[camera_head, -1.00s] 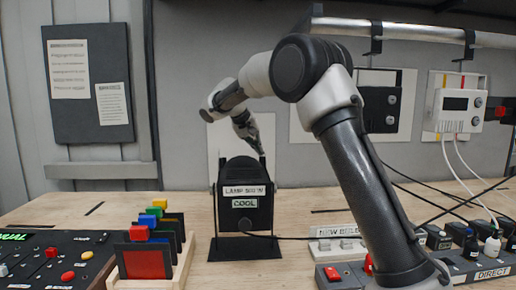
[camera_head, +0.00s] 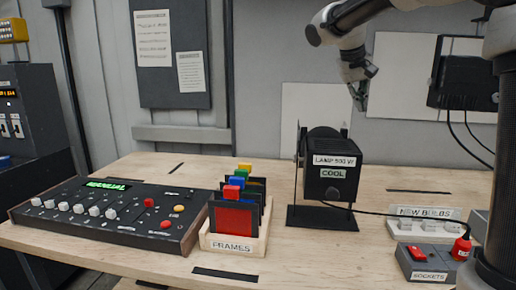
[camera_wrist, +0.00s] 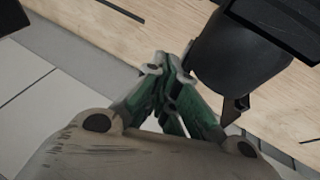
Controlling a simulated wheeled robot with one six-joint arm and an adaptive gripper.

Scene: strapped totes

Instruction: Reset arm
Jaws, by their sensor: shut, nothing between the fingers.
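My gripper (camera_head: 361,98) hangs at the upper right of the head view, above and a little behind the right side of the black lamp (camera_head: 322,172). The lamp is labelled LAMP 500 W and COOL and stands on a flat black base. In the wrist view my gripper (camera_wrist: 172,62) has its green-sided fingers together and nothing between them. The lamp's dark body (camera_wrist: 235,50) shows just to the right of the fingertips there. I cannot tell the exact gap between them.
A control panel (camera_head: 112,213) with a green MANUAL display lies on the left of the wooden bench (camera_head: 270,262). A FRAMES rack (camera_head: 232,245) with coloured frames stands beside it. A sockets box (camera_head: 430,262) and NEW BULBS tray (camera_head: 428,226) lie right. A cable crosses the bench.

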